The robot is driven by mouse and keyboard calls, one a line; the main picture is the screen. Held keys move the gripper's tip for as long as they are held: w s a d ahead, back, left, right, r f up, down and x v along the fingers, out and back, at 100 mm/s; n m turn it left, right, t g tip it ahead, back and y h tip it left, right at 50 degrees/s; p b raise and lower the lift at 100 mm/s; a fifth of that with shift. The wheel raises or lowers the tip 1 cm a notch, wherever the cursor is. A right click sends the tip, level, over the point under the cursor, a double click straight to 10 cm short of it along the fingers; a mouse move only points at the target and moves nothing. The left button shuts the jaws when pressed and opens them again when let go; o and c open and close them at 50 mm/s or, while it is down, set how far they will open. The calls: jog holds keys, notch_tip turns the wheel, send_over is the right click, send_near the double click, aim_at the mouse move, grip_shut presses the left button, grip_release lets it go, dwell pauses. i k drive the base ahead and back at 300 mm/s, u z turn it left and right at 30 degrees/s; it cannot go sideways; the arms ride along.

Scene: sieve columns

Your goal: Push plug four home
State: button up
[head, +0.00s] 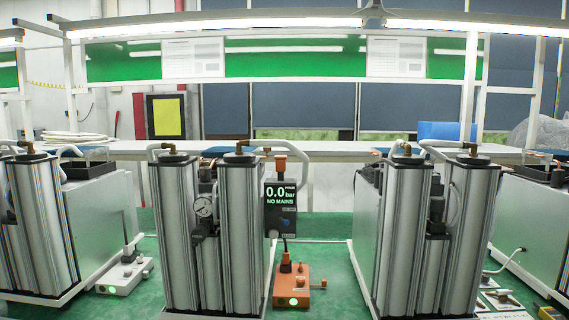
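No number four shows on any plug, so I cannot tell which one is plug four. A display (281,209) above the orange block reads 0.0 bar, NO MAINS. My gripper is not in view.
Silver column pairs stand at the left, middle (240,235) and right (397,235). A pressure gauge (203,207) sits between the middle columns. Another pale block (500,301) with a cable lies at lower right. Open green floor (325,255) lies between the middle and right columns.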

aim_at(280, 161)
jog(key=z, duration=0.05)
jog(key=i, duration=1)
jog(key=u, duration=0.05)
